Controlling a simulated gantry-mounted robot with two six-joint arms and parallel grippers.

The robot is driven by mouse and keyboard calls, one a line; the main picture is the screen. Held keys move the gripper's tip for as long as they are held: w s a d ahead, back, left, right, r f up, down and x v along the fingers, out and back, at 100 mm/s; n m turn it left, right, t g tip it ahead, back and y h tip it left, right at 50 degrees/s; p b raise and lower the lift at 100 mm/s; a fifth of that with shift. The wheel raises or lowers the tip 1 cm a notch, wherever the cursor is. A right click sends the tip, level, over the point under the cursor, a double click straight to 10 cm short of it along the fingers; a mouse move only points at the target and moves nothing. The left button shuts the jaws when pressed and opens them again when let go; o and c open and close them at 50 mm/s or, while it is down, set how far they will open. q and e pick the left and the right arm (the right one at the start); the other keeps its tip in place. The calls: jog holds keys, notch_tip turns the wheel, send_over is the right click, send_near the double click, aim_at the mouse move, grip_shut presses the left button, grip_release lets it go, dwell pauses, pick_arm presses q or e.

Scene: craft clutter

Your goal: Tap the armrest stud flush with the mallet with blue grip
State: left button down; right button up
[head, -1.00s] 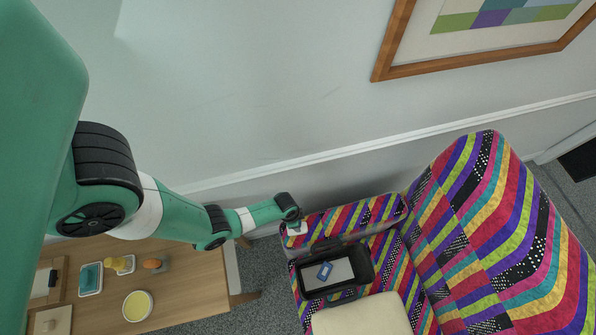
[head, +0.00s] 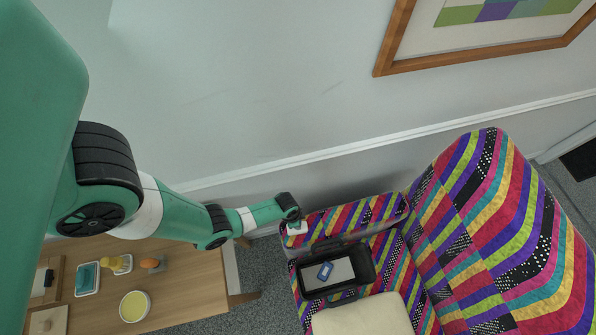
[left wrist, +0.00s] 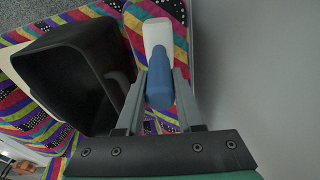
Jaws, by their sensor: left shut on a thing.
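My left gripper (left wrist: 160,88) is shut on the mallet's blue grip (left wrist: 159,85) in the left wrist view. A pale white part of the mallet (left wrist: 157,38) extends beyond the fingertips, over the patterned fabric. In the head view my left arm reaches to the near end of the striped armrest (head: 362,212). The gripper is mostly hidden there behind my wrist. I cannot make out the armrest stud in either view, nor whether the mallet touches the armrest. My right gripper is not in view.
A black open bin (head: 368,263) holding a blue-edged item (head: 325,271) sits beside the armrest, close to the gripper in the wrist view. A cream cushion (head: 362,316) lies in front. A wooden table (head: 190,285) with a yellow bowl (head: 134,306) stands left. The wall is close behind.

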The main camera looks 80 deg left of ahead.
pick_arm(q)
jog(key=shift+r+p, duration=2.3)
jog(key=shift+r, duration=0.1)
jog(key=shift+f, duration=0.1)
